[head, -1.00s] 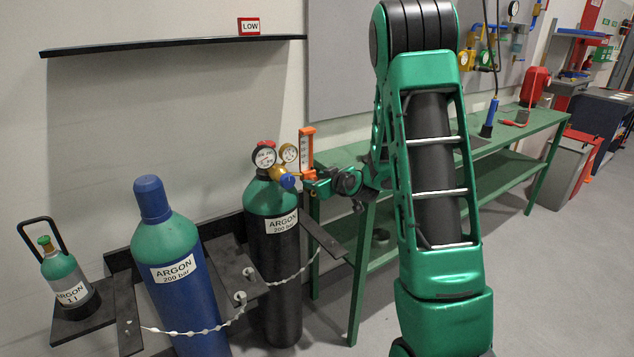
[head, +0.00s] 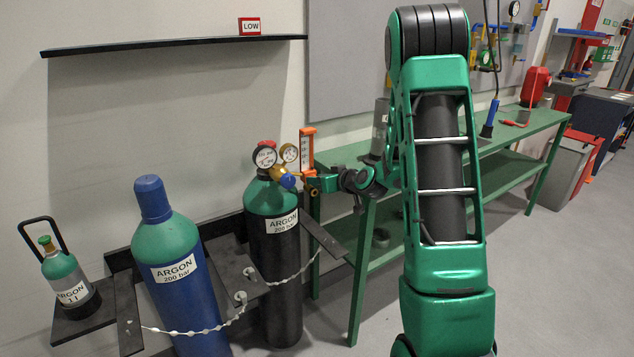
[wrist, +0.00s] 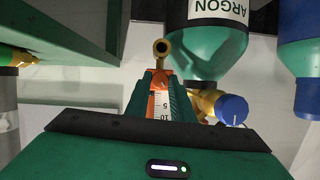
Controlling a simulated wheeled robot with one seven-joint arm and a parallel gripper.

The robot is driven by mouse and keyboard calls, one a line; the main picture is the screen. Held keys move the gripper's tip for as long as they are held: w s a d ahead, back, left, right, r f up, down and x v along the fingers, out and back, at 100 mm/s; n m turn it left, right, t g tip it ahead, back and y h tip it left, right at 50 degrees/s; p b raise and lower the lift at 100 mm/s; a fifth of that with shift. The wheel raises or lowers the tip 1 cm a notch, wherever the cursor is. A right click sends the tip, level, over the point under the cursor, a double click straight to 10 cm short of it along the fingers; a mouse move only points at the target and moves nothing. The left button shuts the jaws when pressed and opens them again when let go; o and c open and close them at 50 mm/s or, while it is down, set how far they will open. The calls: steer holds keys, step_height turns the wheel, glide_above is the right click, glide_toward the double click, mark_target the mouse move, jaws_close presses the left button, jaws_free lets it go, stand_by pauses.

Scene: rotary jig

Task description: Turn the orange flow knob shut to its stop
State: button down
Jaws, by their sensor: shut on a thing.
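The orange flow knob (wrist: 160,80) shows between my fingertips in the wrist view. In the head view it is a small orange patch (head: 309,173) at the foot of the flow meter (head: 307,148), largely hidden by my gripper. My gripper (head: 314,184) reaches in from the right and is shut on the knob. In the wrist view the fingers (wrist: 161,92) stand on both sides of it, with the white scale of the flow meter between them. A brass outlet (wrist: 162,48) points out beyond the fingertips. The knob's turn angle cannot be read.
The regulator has two gauges and a blue knob (wrist: 232,110) close beside my fingers. It sits on a green-and-black argon cylinder (head: 272,240). A blue argon cylinder (head: 175,265) and a small bottle (head: 65,272) stand left. A green bench (head: 365,225) is behind my arm.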

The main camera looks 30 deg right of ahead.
steer(key=m+y, duration=0.1)
steer(key=m, duration=0.1)
steer(key=m+y, duration=0.2)
steer(key=shift+d+f+m, duration=0.15)
steer(key=shift+d+m, duration=0.15)
steer(key=shift+d, duration=0.1)
stand_by(0.4)
steer(key=c, duration=1.5)
jaws_free()
steer(key=shift+c, duration=0.2)
steer(key=shift+a, duration=0.1)
steer(key=shift+s, duration=0.1)
steer(key=v, duration=1)
steer(key=shift+s, duration=0.3)
